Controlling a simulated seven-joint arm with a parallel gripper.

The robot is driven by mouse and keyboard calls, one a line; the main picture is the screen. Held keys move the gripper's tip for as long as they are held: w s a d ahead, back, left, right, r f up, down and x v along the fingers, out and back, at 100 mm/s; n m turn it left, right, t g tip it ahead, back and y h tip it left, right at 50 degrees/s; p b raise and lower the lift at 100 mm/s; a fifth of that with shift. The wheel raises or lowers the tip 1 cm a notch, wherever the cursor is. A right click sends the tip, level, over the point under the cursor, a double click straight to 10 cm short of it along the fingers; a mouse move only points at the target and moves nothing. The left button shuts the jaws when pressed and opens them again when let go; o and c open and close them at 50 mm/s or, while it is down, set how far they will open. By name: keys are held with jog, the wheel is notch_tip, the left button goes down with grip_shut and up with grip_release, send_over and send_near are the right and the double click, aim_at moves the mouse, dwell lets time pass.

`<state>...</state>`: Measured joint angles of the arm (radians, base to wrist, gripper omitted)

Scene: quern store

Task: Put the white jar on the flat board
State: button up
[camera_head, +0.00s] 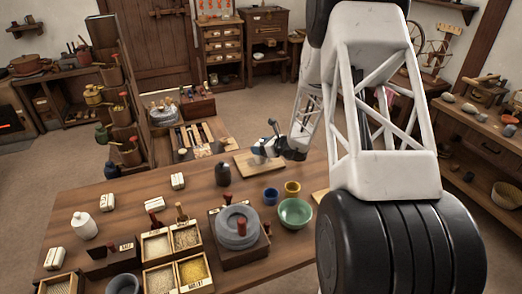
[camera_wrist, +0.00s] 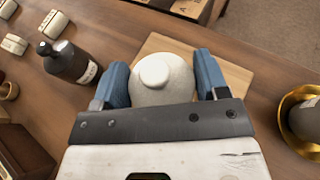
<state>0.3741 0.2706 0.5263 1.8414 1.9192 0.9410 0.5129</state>
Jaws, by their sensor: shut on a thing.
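My gripper (camera_head: 268,149) is shut on a white rounded jar (camera_wrist: 163,82) with a small knob-like top. In the wrist view its blue fingers (camera_wrist: 160,84) press on both sides of the jar. The flat wooden board (camera_head: 247,166) lies on the table below the gripper. In the wrist view the board (camera_wrist: 236,79) shows behind and around the jar. I cannot tell whether the jar touches the board or hangs just above it. The jar is mostly hidden by the gripper in the head view.
A dark bottle (camera_wrist: 68,62) stands left of the gripper. A round quern (camera_head: 237,227), grain boxes (camera_head: 158,246) and another white jar (camera_head: 84,225) occupy the table's left and front.

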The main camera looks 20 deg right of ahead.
jog(key=shift+f, duration=0.9)
jog(key=shift+f, duration=0.15)
jog(key=o, duration=1.1)
jog(key=shift+o, duration=0.2)
jog(key=shift+s+d, duration=0.1)
jog(key=v, duration=1.2)
